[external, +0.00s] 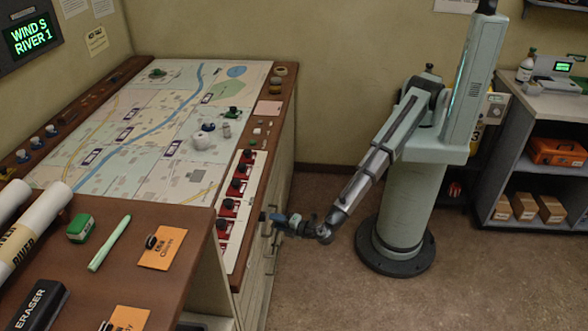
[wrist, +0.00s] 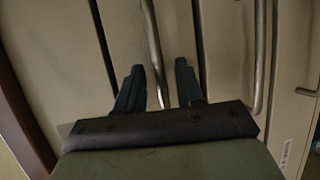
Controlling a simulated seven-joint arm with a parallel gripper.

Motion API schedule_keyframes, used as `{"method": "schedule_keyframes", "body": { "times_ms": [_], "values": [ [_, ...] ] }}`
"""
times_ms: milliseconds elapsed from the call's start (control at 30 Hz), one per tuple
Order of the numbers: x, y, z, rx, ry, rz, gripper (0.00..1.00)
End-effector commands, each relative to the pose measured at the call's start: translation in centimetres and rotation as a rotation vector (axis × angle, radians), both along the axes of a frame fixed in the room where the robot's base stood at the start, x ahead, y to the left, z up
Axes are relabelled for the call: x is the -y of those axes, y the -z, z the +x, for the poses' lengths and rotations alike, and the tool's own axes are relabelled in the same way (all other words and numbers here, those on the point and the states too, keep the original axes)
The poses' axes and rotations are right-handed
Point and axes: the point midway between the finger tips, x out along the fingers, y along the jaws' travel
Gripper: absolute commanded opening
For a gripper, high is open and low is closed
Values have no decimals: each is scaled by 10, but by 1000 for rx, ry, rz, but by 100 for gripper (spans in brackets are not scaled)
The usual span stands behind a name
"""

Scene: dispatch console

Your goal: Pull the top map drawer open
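The map drawers form the pale front of the console's right side. In the wrist view they look turned on their side, with the wooden top edge at the left. The top drawer (wrist: 122,28) has a metal bar handle (wrist: 152,38) and looks flush with the front. My gripper (wrist: 158,70) is open, with one dark finger on each side of this handle. A gap shows between each finger and the bar; I cannot tell the depth exactly. In the external view my gripper (external: 268,217) is at the cabinet front, just below the console's edge.
The map console (external: 150,130) overhangs close above my gripper. The carpet (external: 320,270) beside the cabinet is clear.

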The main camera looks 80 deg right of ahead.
Motion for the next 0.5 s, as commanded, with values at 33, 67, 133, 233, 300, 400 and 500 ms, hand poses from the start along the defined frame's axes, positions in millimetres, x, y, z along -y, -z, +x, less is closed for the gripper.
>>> {"method": "schedule_keyframes", "body": {
  "times_ms": [33, 67, 133, 233, 300, 400, 500],
  "values": [
    [0, 0, 0, 0, 0, 0, 37],
    [0, 0, 0, 0, 0, 0, 37],
    [0, 0, 0, 0, 0, 0, 37],
    [0, 0, 0, 0, 0, 0, 30],
    [0, 0, 0, 0, 0, 0, 24],
    [0, 0, 0, 0, 0, 0, 14],
    [0, 0, 0, 0, 0, 0, 5]
  ]
}}
